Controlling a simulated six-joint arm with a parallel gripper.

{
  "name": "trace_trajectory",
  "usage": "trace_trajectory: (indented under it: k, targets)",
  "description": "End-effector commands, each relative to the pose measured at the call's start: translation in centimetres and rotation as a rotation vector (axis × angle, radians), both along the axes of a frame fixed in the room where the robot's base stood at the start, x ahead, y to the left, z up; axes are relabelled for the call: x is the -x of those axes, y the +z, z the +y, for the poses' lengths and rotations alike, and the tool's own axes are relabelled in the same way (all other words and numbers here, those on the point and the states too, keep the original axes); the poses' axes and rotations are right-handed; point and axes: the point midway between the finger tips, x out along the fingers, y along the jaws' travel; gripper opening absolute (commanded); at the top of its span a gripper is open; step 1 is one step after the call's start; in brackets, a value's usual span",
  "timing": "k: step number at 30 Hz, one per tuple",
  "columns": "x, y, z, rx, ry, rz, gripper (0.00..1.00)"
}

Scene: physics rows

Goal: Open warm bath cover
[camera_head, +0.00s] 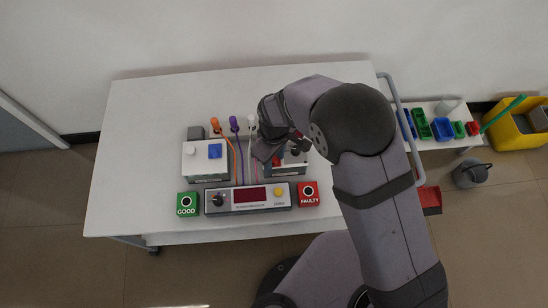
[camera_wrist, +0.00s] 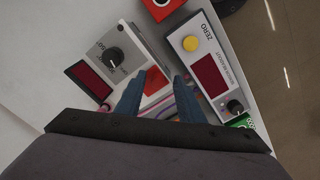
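The warm bath (camera_head: 285,170) is a light box with a dark base, right of centre on the table and partly hidden by my arm. In the wrist view it shows a black dial (camera_wrist: 113,54) on a grey face. A red square, likely its cover (camera_wrist: 153,79), lies flat on its top and seems closed. The red also shows in the head view (camera_head: 276,161). My gripper (camera_wrist: 160,76) has its two bluish fingers apart, with the red square between and beyond the tips. I cannot tell whether they touch it. Nothing is seen held.
A second white box (camera_head: 206,160) with a blue square stands left. A readout unit (camera_head: 248,198) with a red display and yellow button lies in front, between a green GOOD box (camera_head: 187,204) and a red FAULTY box (camera_head: 308,194). Orange, purple and white-topped probes with cables stand behind.

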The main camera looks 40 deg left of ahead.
Motion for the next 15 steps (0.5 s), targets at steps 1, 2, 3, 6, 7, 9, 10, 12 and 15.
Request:
trace_trajectory:
  k: [1, 2, 3, 6, 7, 9, 10, 12, 15]
  targets:
    - [0.0, 0.3, 0.1, -0.002, 0.000, -0.001, 0.35]
    - [-0.1, 0.6, 0.1, -0.002, 0.000, -0.001, 0.35]
    - [-0.1, 1.0, 0.1, -0.002, 0.000, -0.001, 0.35]
    - [0.0, 2.2, 0.1, -0.003, 0.000, -0.002, 0.35]
    - [0.0, 2.6, 0.1, -0.003, 0.000, -0.001, 0.35]
    - [0.0, 3.6, 0.1, -0.003, 0.000, -0.001, 0.35]
    - [0.0, 4.0, 0.1, -0.003, 0.000, -0.001, 0.35]
    - [0.0, 5.0, 0.1, -0.002, 0.000, -0.001, 0.35]
    - [0.0, 6.0, 0.0, -0.001, 0.000, 0.000, 0.35]
